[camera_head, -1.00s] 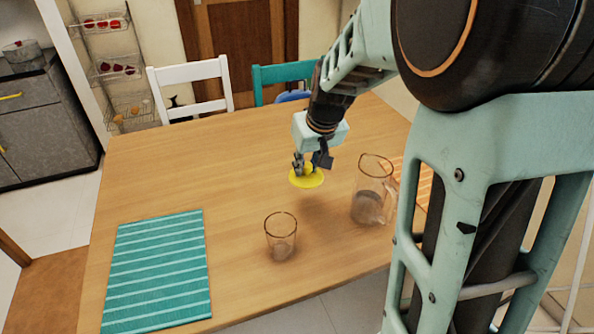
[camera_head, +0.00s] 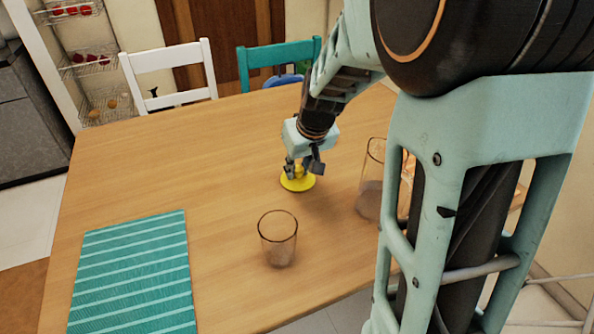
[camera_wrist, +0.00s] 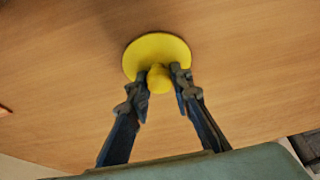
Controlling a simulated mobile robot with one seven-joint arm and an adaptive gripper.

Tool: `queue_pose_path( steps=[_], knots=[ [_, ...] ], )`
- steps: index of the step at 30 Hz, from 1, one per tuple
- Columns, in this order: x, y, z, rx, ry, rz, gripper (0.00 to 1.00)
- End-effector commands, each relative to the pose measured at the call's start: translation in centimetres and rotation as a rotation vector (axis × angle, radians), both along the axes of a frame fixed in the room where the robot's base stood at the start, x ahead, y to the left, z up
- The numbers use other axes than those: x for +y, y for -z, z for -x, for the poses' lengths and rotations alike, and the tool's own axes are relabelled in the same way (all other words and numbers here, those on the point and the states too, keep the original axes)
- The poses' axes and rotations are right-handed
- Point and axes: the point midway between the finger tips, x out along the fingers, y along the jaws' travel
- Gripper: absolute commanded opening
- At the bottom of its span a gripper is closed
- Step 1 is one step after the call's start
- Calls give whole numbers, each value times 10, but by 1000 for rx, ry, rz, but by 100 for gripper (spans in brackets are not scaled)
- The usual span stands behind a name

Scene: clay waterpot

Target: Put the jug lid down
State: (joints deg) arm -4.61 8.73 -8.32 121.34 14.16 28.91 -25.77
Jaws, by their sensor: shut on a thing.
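The yellow jug lid (camera_head: 298,183) is a round disc with a knob on top, and it is at the table's middle. My gripper (camera_head: 303,170) is shut on the knob, pointing down from above. The lid also shows in the wrist view (camera_wrist: 157,50), with the fingertips on either side of its knob. The lid lies flat, at or very close to the tabletop; I cannot tell whether it touches. The clear glass jug (camera_head: 371,180) stands upright to the right, open at the top and partly hidden by my arm.
A clear drinking glass (camera_head: 278,240) stands in front of the lid, to its left. A teal striped placemat (camera_head: 135,275) lies at the left of the wooden table (camera_head: 190,165). A white chair (camera_head: 170,75) and a teal chair (camera_head: 278,55) stand behind. The table left of the lid is clear.

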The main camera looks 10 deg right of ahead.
Motion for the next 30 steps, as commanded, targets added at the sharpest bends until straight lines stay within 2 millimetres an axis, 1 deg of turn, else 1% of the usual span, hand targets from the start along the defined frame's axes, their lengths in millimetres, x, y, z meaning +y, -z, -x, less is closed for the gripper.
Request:
queue_pose_path(
  steps=[4, 8, 9, 13, 14, 21, 24, 26, 30],
  knots=[
    [0, -2, 0, -1, 0, 0, 0],
    [0, 3, 0, 0, 0, 0, 0],
    [0, 3, 0, 0, 0, 0, 21],
    [0, 2, 0, 0, 0, 0, 35],
    [0, 2, 0, 0, 0, 0, 37],
    [0, 2, 0, 0, 0, 0, 37],
    [0, -1, 0, 0, 0, 0, 37],
    [0, -6, 0, -1, 1, -1, 37],
    [-1, -27, 7, -2, 1, -2, 37]
  ],
)
